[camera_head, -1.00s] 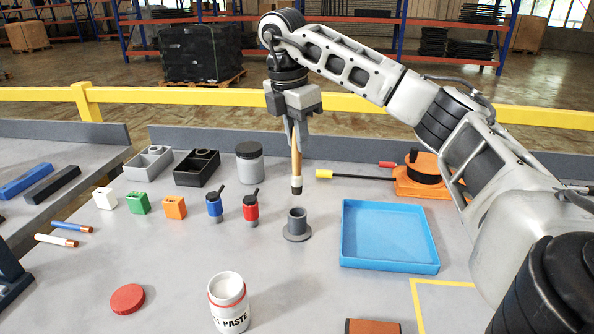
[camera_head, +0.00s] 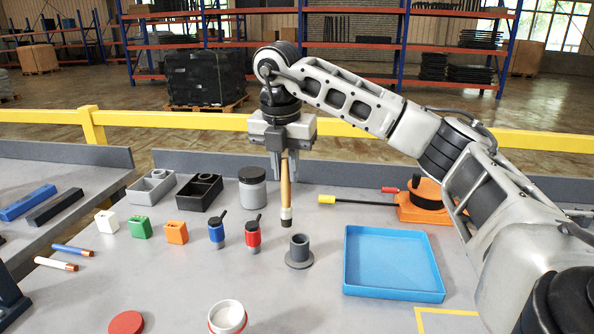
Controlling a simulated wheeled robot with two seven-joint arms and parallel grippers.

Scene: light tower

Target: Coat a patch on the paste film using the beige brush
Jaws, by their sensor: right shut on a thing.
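My right gripper (camera_head: 283,162) is shut on the handle of the beige brush (camera_head: 286,192). The brush hangs nearly upright, its dark tip down, in the air just left of and above a grey flanged holder (camera_head: 299,252). The open jar labelled as paste in the earlier frame (camera_head: 228,316) stands at the bottom edge of the view, partly cut off. A pale surface fills its mouth, and I cannot tell a film from the paste. My left gripper is not in view.
A blue tray (camera_head: 393,264) lies right of the holder. Red (camera_head: 252,236) and blue (camera_head: 217,234) small tools stand left of it. A grey lidded jar (camera_head: 252,188) is behind. A red lid (camera_head: 126,322) lies front left. Bare table separates the holder and paste jar.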

